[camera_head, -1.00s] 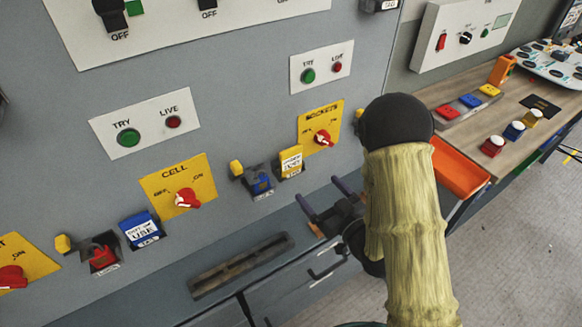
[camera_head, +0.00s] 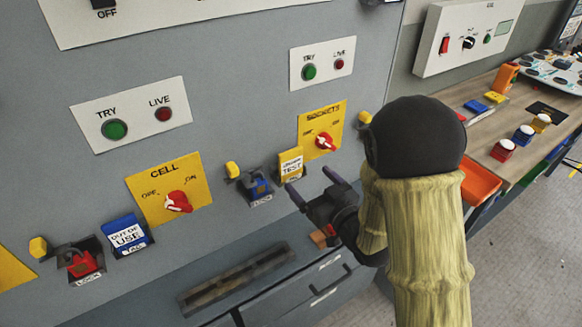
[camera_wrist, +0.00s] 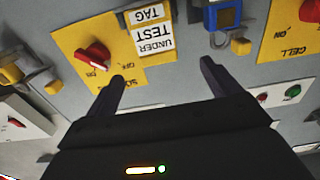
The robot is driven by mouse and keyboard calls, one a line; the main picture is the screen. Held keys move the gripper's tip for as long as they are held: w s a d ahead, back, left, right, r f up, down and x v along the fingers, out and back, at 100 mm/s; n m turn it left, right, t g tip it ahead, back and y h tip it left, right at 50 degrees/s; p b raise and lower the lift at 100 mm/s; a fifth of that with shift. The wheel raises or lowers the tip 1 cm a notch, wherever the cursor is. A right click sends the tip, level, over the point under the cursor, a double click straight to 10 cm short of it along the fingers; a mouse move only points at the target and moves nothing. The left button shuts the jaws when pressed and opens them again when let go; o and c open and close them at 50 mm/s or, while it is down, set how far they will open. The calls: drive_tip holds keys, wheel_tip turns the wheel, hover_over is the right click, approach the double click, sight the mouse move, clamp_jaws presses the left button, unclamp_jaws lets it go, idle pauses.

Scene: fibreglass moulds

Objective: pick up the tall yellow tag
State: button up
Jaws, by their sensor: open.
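The tall yellow tag (camera_head: 291,165), with a white label reading "UNDER TEST", sits in a holder on the grey panel, between the blue padlock and the SOCKETS switch plate. In the wrist view the tag (camera_wrist: 151,40) appears upside down, just beyond the gap between the fingers. My gripper (camera_head: 311,183) is open and empty, just below and right of the tag in the head view. Its fingers (camera_wrist: 163,75) point toward the panel in the wrist view. No contact with the tag shows.
The blue padlock (camera_head: 256,187) hangs left of the tag. The yellow SOCKETS plate (camera_head: 321,128) with its red knob is close on the right. A blue "OUT OF USE" tag (camera_head: 126,235) and red padlock (camera_head: 82,264) are further left. A slotted ledge (camera_head: 236,279) lies below.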

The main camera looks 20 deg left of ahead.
sight(292, 159)
drive_tip(key=p+x, duration=0.1)
drive_tip(key=x, duration=0.4)
drive_tip(key=shift+w+a, duration=0.1)
drive_tip(key=shift+w, duration=0.05)
drive_tip(key=shift+w+a+r, duration=0.15)
drive_tip(key=shift+w+a, duration=0.2)
drive_tip(key=shift+w, duration=0.05)
drive_tip(key=p+x, duration=0.1)
drive_tip(key=x, duration=0.3)
drive_tip(key=shift+w+d, duration=0.1)
drive_tip(key=shift+w, duration=0.1)
drive_tip(key=c, duration=1)
drive_tip(key=shift+c, duration=0.2)
